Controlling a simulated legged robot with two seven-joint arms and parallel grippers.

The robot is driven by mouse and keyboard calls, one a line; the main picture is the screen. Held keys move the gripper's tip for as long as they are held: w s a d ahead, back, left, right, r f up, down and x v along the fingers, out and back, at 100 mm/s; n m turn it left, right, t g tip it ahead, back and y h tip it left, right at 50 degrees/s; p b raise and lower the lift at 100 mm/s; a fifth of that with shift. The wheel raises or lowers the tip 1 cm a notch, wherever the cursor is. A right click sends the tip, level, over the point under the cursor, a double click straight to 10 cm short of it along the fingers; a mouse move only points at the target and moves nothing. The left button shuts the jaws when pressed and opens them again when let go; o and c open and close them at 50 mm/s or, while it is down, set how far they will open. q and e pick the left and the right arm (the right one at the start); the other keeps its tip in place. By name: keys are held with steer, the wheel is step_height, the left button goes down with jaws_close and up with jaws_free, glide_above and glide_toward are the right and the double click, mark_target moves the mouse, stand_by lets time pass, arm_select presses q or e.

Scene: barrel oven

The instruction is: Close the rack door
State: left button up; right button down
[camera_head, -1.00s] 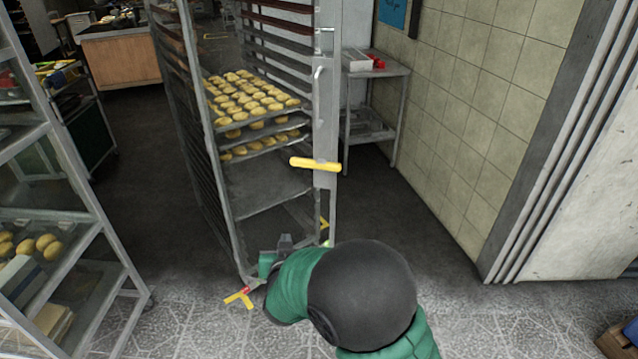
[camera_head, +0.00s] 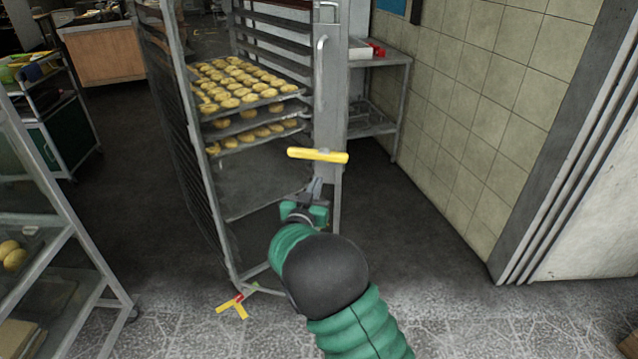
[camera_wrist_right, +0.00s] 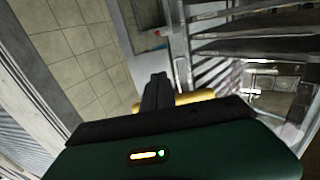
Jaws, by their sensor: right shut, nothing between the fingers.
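The tall metal rack (camera_head: 180,150) stands in the middle of the head view, with trays of buns (camera_head: 245,85) on its shelves. Its door (camera_head: 329,110) shows edge-on as a grey upright panel at the rack's right side, with a yellow handle (camera_head: 318,155) across it. My right gripper (camera_head: 316,188) is shut and empty, just below the yellow handle. In the right wrist view the dark fingers (camera_wrist_right: 157,92) point up, with the yellow handle (camera_wrist_right: 195,97) close behind them. Whether they touch it, I cannot tell. My left gripper is out of view.
A second rack (camera_head: 75,250) with buns stands at the left. A small metal table (camera_head: 385,65) is behind the door, beside the tiled wall (camera_head: 470,100). A yellow and red caster pedal (camera_head: 238,302) sits at the rack's foot.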

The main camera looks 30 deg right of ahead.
mark_target(322, 172)
steer(key=x, duration=0.2)
steer(key=shift+w+d+f, duration=0.1)
steer(key=shift+w+d, duration=0.1)
steer(key=shift+d, duration=0.05)
steer(key=shift+w+d+b, duration=0.15)
steer(key=shift+w+b, duration=0.05)
steer(key=shift+b, duration=0.1)
